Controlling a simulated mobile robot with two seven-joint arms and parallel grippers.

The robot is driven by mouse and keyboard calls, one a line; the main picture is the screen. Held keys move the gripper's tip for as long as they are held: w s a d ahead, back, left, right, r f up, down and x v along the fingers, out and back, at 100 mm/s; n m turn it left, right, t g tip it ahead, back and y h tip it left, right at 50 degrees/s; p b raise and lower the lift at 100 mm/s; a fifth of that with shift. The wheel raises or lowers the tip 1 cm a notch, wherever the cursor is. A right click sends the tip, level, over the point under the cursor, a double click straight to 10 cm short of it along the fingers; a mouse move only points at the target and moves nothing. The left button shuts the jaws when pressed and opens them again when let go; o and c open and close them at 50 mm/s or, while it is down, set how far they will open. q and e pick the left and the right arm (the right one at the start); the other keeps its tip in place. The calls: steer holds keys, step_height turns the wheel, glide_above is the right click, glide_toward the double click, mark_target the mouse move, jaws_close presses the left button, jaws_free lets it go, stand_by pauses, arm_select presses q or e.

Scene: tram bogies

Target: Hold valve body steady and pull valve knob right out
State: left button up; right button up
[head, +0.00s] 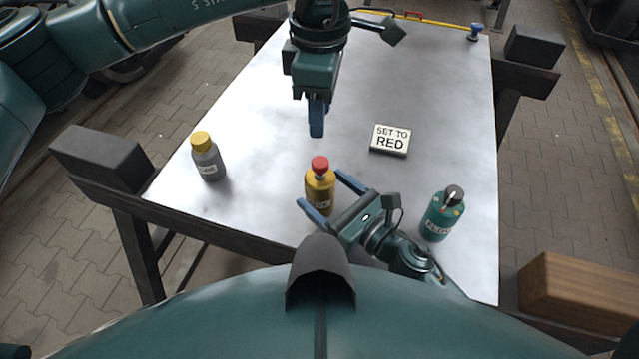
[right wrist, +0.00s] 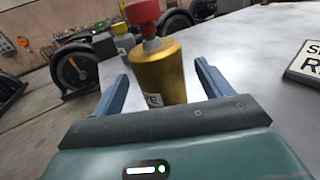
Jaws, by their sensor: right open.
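A yellow valve body (head: 318,197) with a red knob (head: 320,165) on top stands upright on the metal table. The red knob (right wrist: 141,12) and yellow body (right wrist: 160,72) also show in the right wrist view. My right gripper (head: 322,188) is open, its blue fingers on either side of the yellow body, with a gap visible at each side in the wrist view. My left gripper (head: 316,132) hangs pointing down above the table, beyond the red knob in the head view and apart from it. Its fingers overlap, so its opening cannot be told.
A grey valve (head: 208,165) with a yellow knob stands at left. A green valve (head: 438,220) with a dark knob stands right of my right gripper. A "SET TO RED" sign (head: 390,139) lies right of centre. A blue item (head: 475,32) is at the far right corner.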

mark_target(320, 162)
steer(key=shift+x, duration=1.15)
steer(key=shift+c, duration=0.4)
steer(key=c, duration=1)
arm_select(q)
steer(key=shift+o, duration=1.4)
steer(key=shift+r, duration=0.1)
arm_select(e)
steer(key=shift+c, duration=0.2)
arm_select(q)
steer(key=shift+o, duration=0.4)
steer(key=shift+r+m, duration=0.15)
steer(key=shift+m, duration=0.55)
step_height(320, 162, down, 11)
steer(key=m, duration=0.5)
steer(key=shift+r, duration=0.2)
steer(key=shift+c, duration=0.3)
